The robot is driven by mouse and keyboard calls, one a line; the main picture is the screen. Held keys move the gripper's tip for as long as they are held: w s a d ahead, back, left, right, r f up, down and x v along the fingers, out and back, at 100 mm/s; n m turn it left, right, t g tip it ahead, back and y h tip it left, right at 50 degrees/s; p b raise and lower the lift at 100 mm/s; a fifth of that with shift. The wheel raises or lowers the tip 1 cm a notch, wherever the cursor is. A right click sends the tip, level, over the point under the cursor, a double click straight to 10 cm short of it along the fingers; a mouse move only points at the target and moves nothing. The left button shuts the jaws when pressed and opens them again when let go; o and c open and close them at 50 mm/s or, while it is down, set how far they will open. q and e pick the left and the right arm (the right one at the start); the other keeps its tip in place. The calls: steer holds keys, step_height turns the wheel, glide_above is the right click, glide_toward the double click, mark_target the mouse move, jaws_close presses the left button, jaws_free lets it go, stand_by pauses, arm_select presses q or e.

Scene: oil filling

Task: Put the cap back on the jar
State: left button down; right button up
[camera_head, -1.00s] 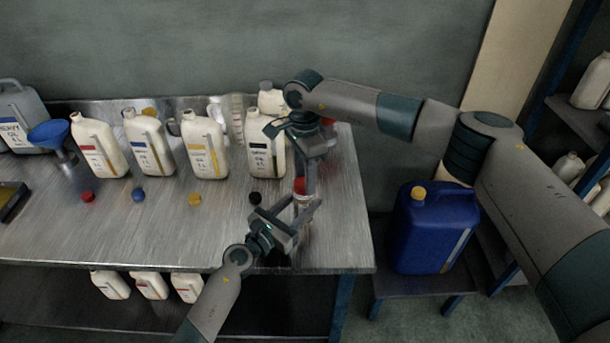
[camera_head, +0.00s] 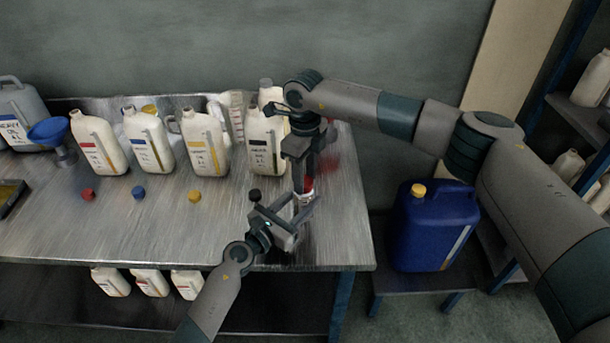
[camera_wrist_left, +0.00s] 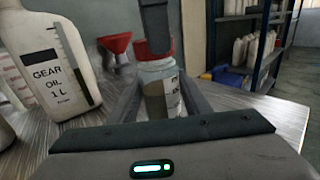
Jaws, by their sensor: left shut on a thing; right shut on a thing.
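The small clear jar (camera_wrist_left: 160,88) with a white label stands between the two fingers of my left gripper (camera_head: 296,207), which is shut on it; the jar (camera_head: 304,197) shows only in part in the head view. The red cap (camera_wrist_left: 153,52) sits at the jar's mouth, level and in line with it; I cannot tell whether it is fully seated. My right gripper (camera_head: 302,172) points down from above and is shut on the red cap (camera_head: 308,184). Its dark finger also shows above the cap in the left wrist view (camera_wrist_left: 156,25).
A gear oil bottle (camera_head: 265,140) stands close behind, beside a red funnel (camera_wrist_left: 115,44). Several white bottles and loose caps, including a black cap (camera_head: 254,195), are left on the metal table (camera_head: 110,225). A blue canister (camera_head: 432,230) stands right of the table.

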steer(key=m, duration=0.6)
steer(key=shift+s+a, duration=0.1)
steer(key=shift+a, duration=0.05)
steer(key=m, duration=1)
steer(key=shift+a, duration=0.15)
steer(key=m, duration=0.4)
steer(key=shift+m, duration=0.4)
steer(key=m, duration=0.6)
steer(key=shift+w+a, duration=0.15)
steer(key=shift+w, duration=0.05)
steer(key=m, duration=0.7)
steer(key=shift+w, duration=0.15)
steer(key=o, duration=1)
